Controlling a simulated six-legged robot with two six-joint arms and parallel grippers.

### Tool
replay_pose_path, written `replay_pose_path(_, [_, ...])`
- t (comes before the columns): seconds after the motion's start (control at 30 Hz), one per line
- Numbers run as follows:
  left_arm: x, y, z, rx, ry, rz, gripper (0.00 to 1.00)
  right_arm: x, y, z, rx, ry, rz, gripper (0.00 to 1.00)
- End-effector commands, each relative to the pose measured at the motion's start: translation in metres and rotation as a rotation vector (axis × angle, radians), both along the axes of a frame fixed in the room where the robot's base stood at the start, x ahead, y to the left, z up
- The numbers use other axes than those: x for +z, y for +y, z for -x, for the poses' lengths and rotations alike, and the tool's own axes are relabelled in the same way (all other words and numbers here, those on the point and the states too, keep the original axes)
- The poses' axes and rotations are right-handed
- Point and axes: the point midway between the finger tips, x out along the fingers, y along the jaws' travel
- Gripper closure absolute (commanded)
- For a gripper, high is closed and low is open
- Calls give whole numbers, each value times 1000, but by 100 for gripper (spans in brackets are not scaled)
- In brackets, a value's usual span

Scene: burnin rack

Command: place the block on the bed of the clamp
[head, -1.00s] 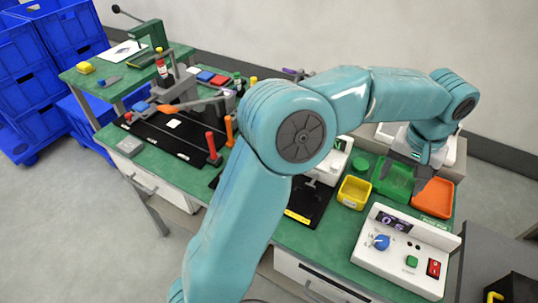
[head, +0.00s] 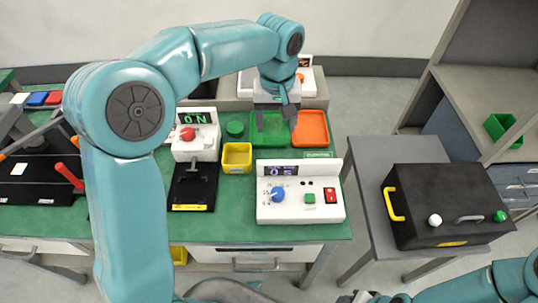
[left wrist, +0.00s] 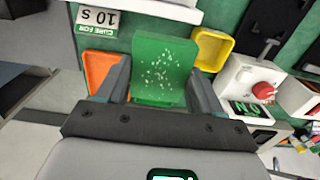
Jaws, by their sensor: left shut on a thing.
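My left gripper (head: 276,114) is over the green tray (head: 268,140), in front of the white unit at the back. In the left wrist view its fingers (left wrist: 161,92) stand wide, one on each side of a green, white-speckled thing (left wrist: 160,68). The jaws are shut on it; I cannot tell whether it is the tray or a block above it. The toggle clamp (head: 22,122) shows only partly at the left edge, behind my arm, and its bed is mostly hidden. My right gripper (head: 358,297) is at the bottom edge, too cropped to read.
An orange tray (head: 312,128) and a yellow bin (head: 237,158) flank the green tray. A white control box (head: 299,207) stands in front. A white unit with a red knob (head: 187,133) is left. A black case (head: 445,215) sits on the right side table.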

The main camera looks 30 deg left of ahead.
Motion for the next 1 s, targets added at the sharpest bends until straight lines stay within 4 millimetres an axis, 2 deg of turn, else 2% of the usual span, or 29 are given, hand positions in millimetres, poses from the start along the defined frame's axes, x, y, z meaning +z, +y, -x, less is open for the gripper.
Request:
replay_pose_path(0.03, [-18,0,0,0,5,-1,65,-4,0,0,0,0,0,57])
replay_pose_path(0.1, [-39,0,0,-2,5,-2,65,-5,0,0,0,0,0,57])
replay_pose_path(0.3, [-85,-1,-3,0,3,-1,65,-8,0,0,0,0,0,57])
replay_pose_path(0.47, [-100,-1,-5,-1,0,-1,65,-8,0,0,0,0,0,57])
replay_pose_path(0.7, [-136,0,-5,0,2,-1,65,-10,0,0,0,0,0,57])
replay_pose_path(1.0, [-141,-1,-5,-1,-1,0,65,-10,0,0,0,0,0,57])
